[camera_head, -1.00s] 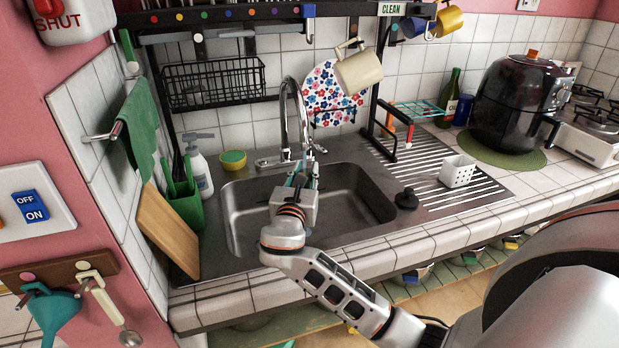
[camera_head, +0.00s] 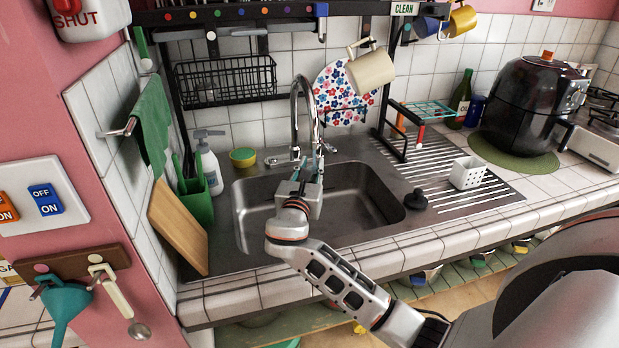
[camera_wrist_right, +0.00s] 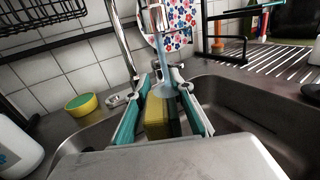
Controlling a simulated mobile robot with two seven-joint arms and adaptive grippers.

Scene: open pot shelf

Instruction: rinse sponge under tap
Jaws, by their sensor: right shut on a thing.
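My right gripper (camera_head: 310,172) is in front of the tap, over the sink (camera_head: 385,203). In the wrist view its teal fingers (camera_wrist_right: 163,92) are shut on a yellow sponge (camera_wrist_right: 156,118) with a dark side. The tap (camera_head: 296,110) arches over the gripper, and its spout (camera_wrist_right: 156,18) shows at the top of the wrist view. A pale stream of water (camera_wrist_right: 160,52) falls from it to the fingers and the sponge's far end. In the head view the gripper mostly hides the sponge. My left gripper is not in view.
A green and yellow tub (camera_head: 243,157) and a soap bottle (camera_head: 208,163) stand left of the sink. A green holder (camera_head: 198,203) and a wooden board (camera_head: 178,228) are at the far left. A black plug (camera_head: 415,199) and a white caddy (camera_head: 467,173) are on the right.

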